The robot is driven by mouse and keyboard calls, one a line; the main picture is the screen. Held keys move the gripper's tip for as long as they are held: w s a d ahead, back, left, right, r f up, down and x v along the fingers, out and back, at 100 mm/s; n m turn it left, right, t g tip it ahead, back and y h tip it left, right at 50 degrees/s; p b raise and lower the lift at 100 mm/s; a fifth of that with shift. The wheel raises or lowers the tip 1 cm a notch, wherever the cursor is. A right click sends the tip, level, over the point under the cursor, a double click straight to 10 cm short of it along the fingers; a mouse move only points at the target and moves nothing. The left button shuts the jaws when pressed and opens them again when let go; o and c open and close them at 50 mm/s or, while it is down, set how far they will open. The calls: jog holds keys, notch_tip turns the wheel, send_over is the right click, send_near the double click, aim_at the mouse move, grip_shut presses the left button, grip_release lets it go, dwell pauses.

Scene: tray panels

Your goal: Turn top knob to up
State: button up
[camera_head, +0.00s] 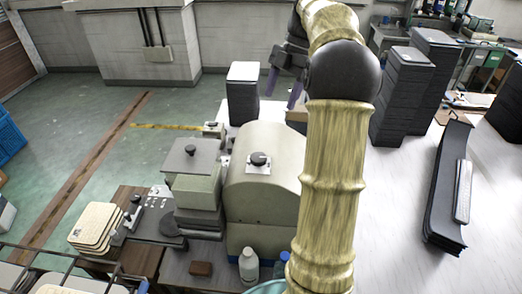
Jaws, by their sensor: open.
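A black knob (258,159) on a pale square plate sits on the curved top of a beige rounded housing (262,200). A second dark knob (190,149) sits on the grey box to its left. A small dark knob (211,125) is on a little pale box behind them. I cannot tell which one is the top knob, nor clearly read any knob's pointing direction. My gripper (282,92), with purple fingers, is open and empty. In the picture it is above and behind the beige housing, apart from the knobs. My arm hides part of the area right of the housing.
Dark stacked panels (242,95) stand behind the housing, close to my gripper. More tall stacks (402,95) stand at the right. A long dark curved piece (449,190) lies on the pale surface. White bottles (249,266) stand in front of the housing.

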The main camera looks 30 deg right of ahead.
aim_at(259, 156)
jog(key=p+x, duration=0.3)
jog(key=x, duration=1.4)
jog(key=shift+f+p, duration=0.2)
jog(key=shift+p, duration=0.15)
jog(key=c, duration=1)
